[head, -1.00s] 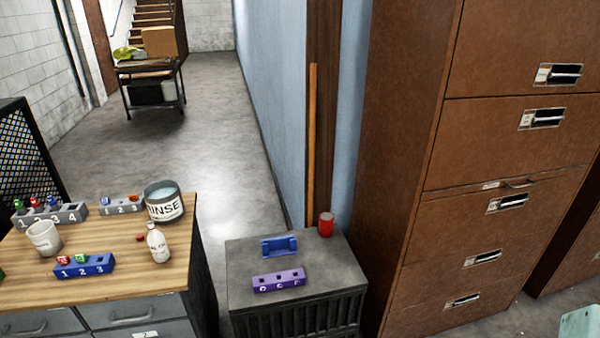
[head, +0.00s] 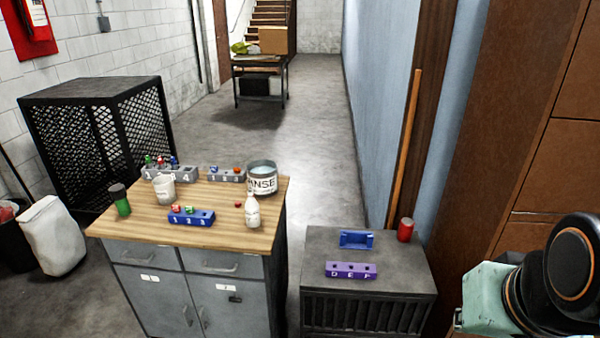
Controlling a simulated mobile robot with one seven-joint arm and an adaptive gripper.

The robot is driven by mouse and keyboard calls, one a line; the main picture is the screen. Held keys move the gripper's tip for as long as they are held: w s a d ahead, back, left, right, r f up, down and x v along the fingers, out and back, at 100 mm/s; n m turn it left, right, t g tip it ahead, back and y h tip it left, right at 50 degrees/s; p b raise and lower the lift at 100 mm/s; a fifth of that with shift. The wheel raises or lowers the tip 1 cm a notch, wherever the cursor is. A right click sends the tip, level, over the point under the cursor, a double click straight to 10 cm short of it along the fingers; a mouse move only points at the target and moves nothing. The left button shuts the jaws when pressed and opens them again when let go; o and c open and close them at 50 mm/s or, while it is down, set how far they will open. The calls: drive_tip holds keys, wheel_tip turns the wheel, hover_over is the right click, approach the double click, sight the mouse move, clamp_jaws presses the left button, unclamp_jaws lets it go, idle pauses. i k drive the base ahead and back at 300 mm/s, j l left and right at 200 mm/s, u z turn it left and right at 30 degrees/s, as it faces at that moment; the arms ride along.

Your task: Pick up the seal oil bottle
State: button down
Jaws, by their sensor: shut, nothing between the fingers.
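A small white bottle (head: 253,212) with dark lettering stands upright on the wooden top of the grey cabinet (head: 140,228), near its right edge. Its lettering is too small to read, so I cannot confirm it is the seal oil bottle. A small red piece (head: 238,205) lies just left of it. A grey pot marked RINSE (head: 262,180) stands right behind it. My gripper's fingers are out of view; only part of my arm shows at the lower right, well away from the bottle.
A blue numbered block (head: 191,217), white cup (head: 164,188), green bottle (head: 121,204) and grey racks (head: 227,174) share the wooden top. A lower dark cabinet (head: 320,260) to the right holds a purple block (head: 351,271), blue holder (head: 356,239) and red can (head: 405,230). A narrow gap separates the cabinets.

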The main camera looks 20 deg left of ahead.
sight(252, 208)
drive_tip(key=u, duration=1.1)
drive_tip(key=z, duration=4.7)
drive_tip(key=k+z, duration=0.15)
drive_tip(key=z, duration=0.5)
drive_tip(key=k+l+u, duration=0.1)
drive_tip(key=k+l, duration=0.1)
drive_tip(key=k, duration=0.1)
